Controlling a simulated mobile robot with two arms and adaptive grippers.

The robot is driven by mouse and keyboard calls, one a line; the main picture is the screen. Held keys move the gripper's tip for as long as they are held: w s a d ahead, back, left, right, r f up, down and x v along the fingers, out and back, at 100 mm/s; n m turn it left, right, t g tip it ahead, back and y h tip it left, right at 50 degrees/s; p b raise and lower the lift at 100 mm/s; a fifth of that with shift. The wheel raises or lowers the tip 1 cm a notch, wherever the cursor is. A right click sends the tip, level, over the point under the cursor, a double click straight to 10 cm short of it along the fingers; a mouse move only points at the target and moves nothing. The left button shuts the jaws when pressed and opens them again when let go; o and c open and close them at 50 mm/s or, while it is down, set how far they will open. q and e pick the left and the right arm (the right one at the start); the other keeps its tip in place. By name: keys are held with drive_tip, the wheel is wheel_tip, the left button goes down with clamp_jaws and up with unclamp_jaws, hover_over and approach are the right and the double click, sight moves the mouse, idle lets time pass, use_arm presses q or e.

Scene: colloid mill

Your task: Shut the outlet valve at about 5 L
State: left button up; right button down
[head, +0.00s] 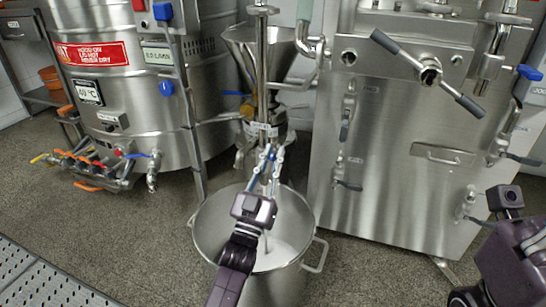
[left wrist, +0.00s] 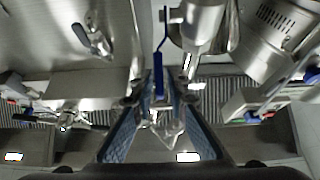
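A steel pot (head: 205,246) stands on the floor below the mill's outlet and holds white liquid; I cannot read its volume. The outlet valve's blue handle (left wrist: 158,75) lies between the two blue-padded fingers of my left gripper (left wrist: 158,100), with a gap visible on each side. In the head view my left gripper (head: 269,158) is above the pot, in front of the outlet pipe, and partly hides the valve. Its fingers are apart. At the right edge only part of my right arm shows; its fingers are not visible.
The colloid mill's funnel hopper (head: 262,55) stands behind the pot. A large steel tank (head: 125,130) with small valves is at left, a steel cabinet (head: 400,140) with a cross handle at right. Grating (head: 40,275) lies at front left. Grey floor is clear left of the pot.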

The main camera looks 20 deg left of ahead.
use_arm(q)
drive_tip(key=shift+s, duration=0.1)
drive_tip(key=v, duration=0.7)
drive_tip(key=shift+s, duration=0.15)
